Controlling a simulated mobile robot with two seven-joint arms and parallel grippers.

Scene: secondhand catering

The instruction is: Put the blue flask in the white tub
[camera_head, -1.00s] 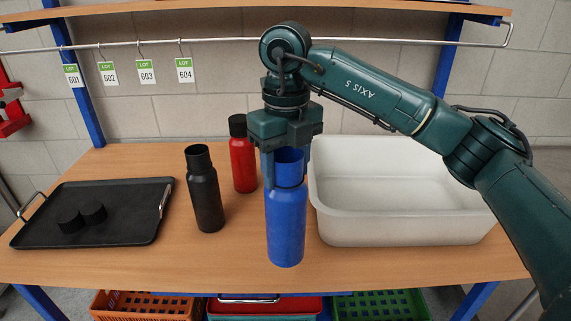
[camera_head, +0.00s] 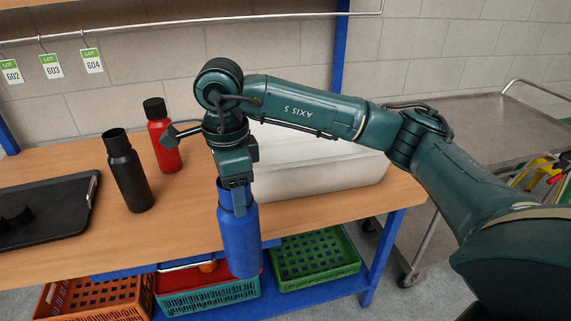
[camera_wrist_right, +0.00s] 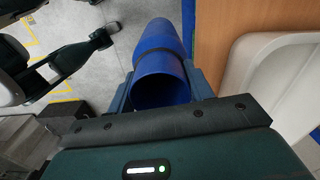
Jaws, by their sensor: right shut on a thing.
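My right gripper (camera_head: 237,200) is shut on the blue flask (camera_head: 240,242) near its open top. The flask hangs nearly upright, slightly tilted, in front of the table's front edge. In the right wrist view the flask (camera_wrist_right: 160,62) sits between the fingers (camera_wrist_right: 162,88), with floor beyond it. The white tub (camera_head: 335,174) stands on the table, to the right of and behind the flask; my right arm hides part of it. The tub's rim (camera_wrist_right: 262,48) also shows at the right of the wrist view. My left gripper is not in view.
A black bottle (camera_head: 128,172) and a red flask (camera_head: 164,140) stand on the wooden table (camera_head: 180,215), left of my gripper. A black tray (camera_head: 55,205) lies farther left. Crates, including a green one (camera_head: 315,255), sit below. A metal cart (camera_head: 490,125) stands at right.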

